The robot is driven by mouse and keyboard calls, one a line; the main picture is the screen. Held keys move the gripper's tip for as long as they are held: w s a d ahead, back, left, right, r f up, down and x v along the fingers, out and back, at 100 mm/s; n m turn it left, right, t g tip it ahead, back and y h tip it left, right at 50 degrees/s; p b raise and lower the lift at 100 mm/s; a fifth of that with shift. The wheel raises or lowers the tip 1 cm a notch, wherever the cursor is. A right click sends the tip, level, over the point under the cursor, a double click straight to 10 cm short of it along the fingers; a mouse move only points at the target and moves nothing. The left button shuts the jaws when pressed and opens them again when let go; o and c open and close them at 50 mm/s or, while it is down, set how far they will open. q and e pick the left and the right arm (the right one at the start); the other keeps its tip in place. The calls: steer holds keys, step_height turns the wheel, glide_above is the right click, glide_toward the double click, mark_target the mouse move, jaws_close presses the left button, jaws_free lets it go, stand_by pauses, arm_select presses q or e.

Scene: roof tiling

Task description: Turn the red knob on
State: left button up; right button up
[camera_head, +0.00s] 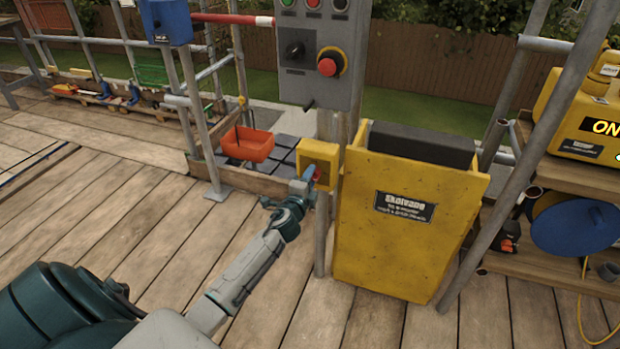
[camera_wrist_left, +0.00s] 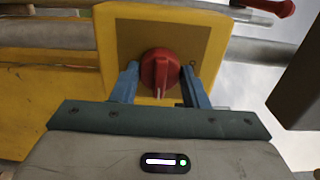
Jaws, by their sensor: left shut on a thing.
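The red knob (camera_wrist_left: 160,72) sits on the front of a small yellow box (camera_wrist_left: 118,30). Its pale pointer mark points down in the left wrist view. The yellow box also shows in the head view (camera_head: 319,153), fixed to an upright pole beside a large yellow bin. My left gripper (camera_head: 309,180) is at the front of the box, with one finger on each side of the knob. In the left wrist view my left gripper (camera_wrist_left: 161,84) is shut on the knob. In the head view the knob is mostly hidden by the fingers. My right gripper is not in view.
A grey control panel (camera_head: 325,45) with a red button and a black switch hangs above the box. The large yellow bin (camera_head: 410,215) stands to the right. An orange tray (camera_head: 247,144) is to the left. Scaffold poles stand on both sides.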

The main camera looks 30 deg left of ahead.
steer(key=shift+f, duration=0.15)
arm_select(q)
steer(key=o, duration=1)
steer(key=shift+c, duration=0.2)
steer(key=v, duration=1)
steer(key=shift+s+d+b, duration=0.2)
steer(key=shift+s+b, duration=0.15)
steer(key=shift+b, duration=0.1)
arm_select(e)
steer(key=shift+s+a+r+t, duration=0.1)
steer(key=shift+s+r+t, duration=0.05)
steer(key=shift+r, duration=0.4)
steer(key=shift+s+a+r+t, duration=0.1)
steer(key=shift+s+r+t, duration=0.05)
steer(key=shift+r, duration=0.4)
